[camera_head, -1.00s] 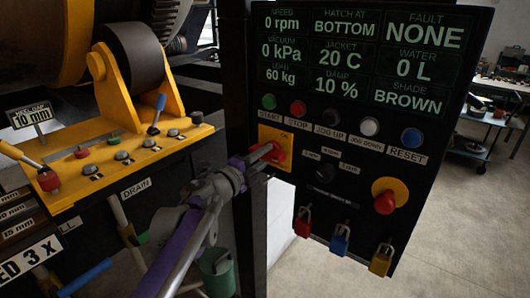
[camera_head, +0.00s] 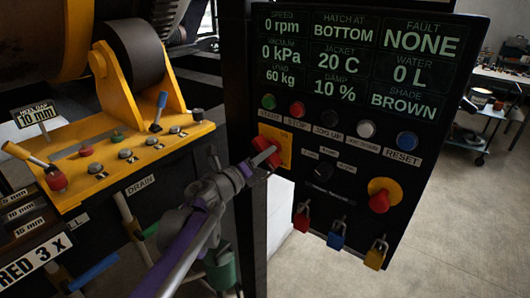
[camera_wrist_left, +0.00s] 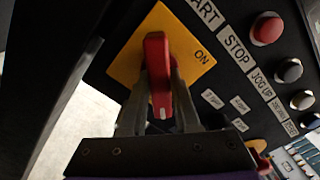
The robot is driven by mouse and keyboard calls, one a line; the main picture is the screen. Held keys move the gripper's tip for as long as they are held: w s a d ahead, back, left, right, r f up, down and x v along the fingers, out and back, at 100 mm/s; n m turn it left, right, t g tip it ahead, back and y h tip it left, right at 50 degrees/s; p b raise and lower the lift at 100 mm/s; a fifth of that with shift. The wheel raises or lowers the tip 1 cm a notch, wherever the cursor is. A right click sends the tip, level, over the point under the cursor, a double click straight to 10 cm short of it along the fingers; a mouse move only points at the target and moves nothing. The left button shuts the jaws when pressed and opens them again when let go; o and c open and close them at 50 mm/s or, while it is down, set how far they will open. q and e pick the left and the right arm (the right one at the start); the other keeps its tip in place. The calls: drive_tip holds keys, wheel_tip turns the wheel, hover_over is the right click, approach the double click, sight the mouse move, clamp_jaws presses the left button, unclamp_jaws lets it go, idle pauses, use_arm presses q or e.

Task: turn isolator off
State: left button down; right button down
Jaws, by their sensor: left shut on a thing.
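The isolator is a red handle (camera_head: 266,151) on a yellow plate (camera_head: 284,138) on the black control panel. My left gripper (camera_head: 262,162) reaches it from the lower left and is shut on the handle. In the left wrist view the red handle (camera_wrist_left: 157,75) lies between the two fingers (camera_wrist_left: 160,100), in line with them. A white mark shows at its end nearest the gripper. The word ON is printed on the yellow plate (camera_wrist_left: 190,40), to the right of the handle. The fingertips partly hide the handle in the head view. My right gripper is not in view.
Push buttons sit in a row beside the isolator, with a red stop knob (camera_head: 380,200) on a yellow base to the right. Red, blue and yellow padlocks (camera_head: 337,236) hang along the panel's lower edge. A yellow lever console (camera_head: 105,160) stands left of my arm.

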use_arm(q)
drive_tip(key=shift+m, duration=0.3)
idle(0.4)
drive_tip(key=c, duration=0.6)
unclamp_jaws()
drive_tip(key=shift+c, duration=0.2)
drive_tip(key=shift+s+a, duration=0.1)
drive_tip(key=b+v, duration=0.1)
drive_tip(key=v, duration=0.9)
drive_tip(key=shift+s+a, duration=0.15)
drive_tip(key=shift+s, duration=0.05)
